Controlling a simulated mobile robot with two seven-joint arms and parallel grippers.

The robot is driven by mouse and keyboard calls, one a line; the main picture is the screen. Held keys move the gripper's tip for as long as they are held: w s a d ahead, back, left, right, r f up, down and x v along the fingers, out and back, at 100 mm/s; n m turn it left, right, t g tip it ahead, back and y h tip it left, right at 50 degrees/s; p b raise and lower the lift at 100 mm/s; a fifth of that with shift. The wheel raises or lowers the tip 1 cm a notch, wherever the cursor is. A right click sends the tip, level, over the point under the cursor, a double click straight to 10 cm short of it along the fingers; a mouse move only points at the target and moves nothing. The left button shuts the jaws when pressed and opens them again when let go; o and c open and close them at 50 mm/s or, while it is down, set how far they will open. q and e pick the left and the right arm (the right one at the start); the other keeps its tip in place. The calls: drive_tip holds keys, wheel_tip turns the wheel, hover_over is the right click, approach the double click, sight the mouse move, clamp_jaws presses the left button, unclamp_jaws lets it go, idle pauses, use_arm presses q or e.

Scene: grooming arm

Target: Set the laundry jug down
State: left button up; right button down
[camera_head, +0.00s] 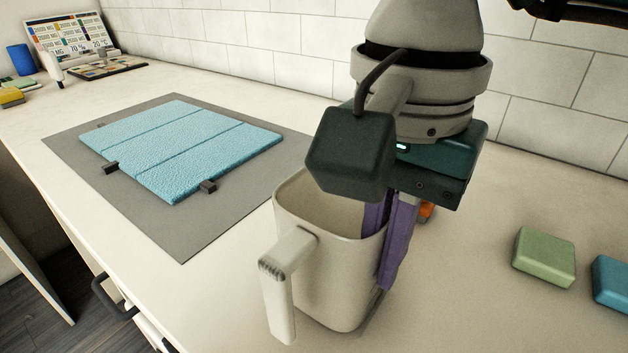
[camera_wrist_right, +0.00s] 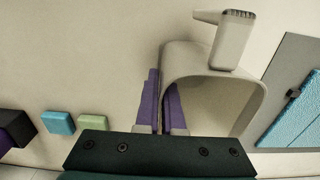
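The laundry jug (camera_head: 335,270) is a cream, open-topped, upright container with a handle at its front left. It stands at or just above the counter; I cannot tell whether its base touches. My right gripper (camera_head: 384,235) points down at the jug's right wall, one purple finger inside and one outside. In the right wrist view, the gripper (camera_wrist_right: 161,100) has its fingers close against both sides of the wall of the jug (camera_wrist_right: 215,62), shut on it. The inner fingertip is hidden inside the jug in the head view.
A grey mat (camera_head: 205,235) with a blue folded cloth (camera_head: 180,148) lies left of the jug. Green (camera_head: 544,257) and blue (camera_head: 611,282) blocks lie to the right. An orange thing (camera_head: 427,210) is mostly hidden behind my gripper. Bare counter surrounds the jug; a tiled wall runs behind.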

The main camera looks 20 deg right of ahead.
drive_tip(key=shift+f, duration=0.2)
drive_tip(key=c, duration=1)
unclamp_jaws()
drive_tip(key=shift+r, duration=0.1)
drive_tip(key=shift+c, duration=0.2)
wheel_tip(320, 180, up, 12)
drive_tip(key=shift+r, duration=0.15)
